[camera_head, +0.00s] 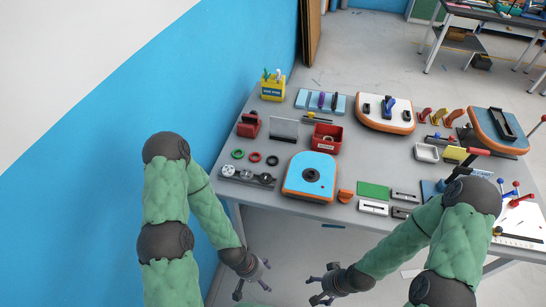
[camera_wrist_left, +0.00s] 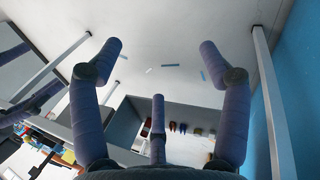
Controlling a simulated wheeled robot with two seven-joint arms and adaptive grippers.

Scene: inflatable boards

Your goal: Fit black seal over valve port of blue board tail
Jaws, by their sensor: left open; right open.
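The blue board tail (camera_head: 309,183) is a blue-topped block with an orange rim, near the front edge of the table. A dark round valve port (camera_head: 311,175) shows in its top. A black seal ring (camera_head: 272,160) lies flat on the table left of the board, in a row with a red ring (camera_head: 255,157) and a green ring (camera_head: 238,154). My left gripper (camera_head: 253,289) is open and empty, below the table's front edge; its spread fingers show in the left wrist view (camera_wrist_left: 160,70). My right gripper (camera_head: 318,290) is open and empty, also below the front edge.
A holder with round parts (camera_head: 247,176) lies left of the board. A red bin (camera_head: 327,138) stands behind it, and an orange piece (camera_head: 345,196) is to its right. A green pad (camera_head: 373,190) lies further right. A white-topped board (camera_head: 385,112) is at the back. The blue wall borders the left.

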